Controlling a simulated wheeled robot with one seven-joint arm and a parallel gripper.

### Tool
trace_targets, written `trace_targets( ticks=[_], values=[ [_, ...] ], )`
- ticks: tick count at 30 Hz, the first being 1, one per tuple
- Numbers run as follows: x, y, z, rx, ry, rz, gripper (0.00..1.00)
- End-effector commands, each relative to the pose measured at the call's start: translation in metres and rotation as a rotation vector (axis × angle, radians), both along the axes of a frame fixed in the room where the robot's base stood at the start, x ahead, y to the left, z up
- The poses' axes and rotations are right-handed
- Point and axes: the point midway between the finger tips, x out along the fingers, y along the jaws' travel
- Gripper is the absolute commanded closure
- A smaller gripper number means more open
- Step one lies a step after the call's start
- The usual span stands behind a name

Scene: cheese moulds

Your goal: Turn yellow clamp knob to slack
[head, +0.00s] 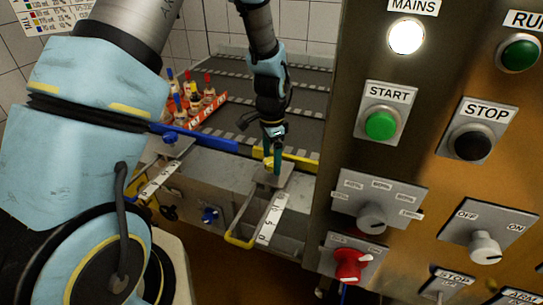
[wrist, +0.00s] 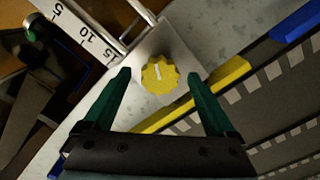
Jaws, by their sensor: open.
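The yellow clamp knob (wrist: 160,75) has a scalloped rim and a white pointer line, and sits on a pale metal plate (wrist: 150,45). In the wrist view it lies ahead of and between the two green fingers. My gripper (wrist: 158,82) is open, with one finger on each side of the knob and visible gaps to both. In the head view my gripper (head: 273,170) points down over the knob (head: 268,163), which it partly hides. I cannot tell the exact height of the fingertips against the knob.
A yellow guide bar (wrist: 195,95) runs close behind the knob. A numbered scale (head: 270,218) and yellow handle (head: 238,238) lie in front. A blue knob (head: 170,137) and blue rail (head: 205,138) are left. The control panel (head: 430,90) stands close on the right. Bottles (head: 190,95) stand behind.

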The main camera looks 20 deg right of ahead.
Motion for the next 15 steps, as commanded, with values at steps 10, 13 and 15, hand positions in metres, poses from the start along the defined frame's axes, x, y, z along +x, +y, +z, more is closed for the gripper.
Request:
trace_targets(
  ticks=[10,13,15],
  values=[
    [0.0002,0.0002,-0.0035,0.0,-0.001,0.001,0.1],
    [0.0002,0.0002,-0.0034,0.0,0.0,0.001,0.21],
    [0.0002,0.0002,-0.0033,0.0,0.0,0.001,0.29]
  ],
)
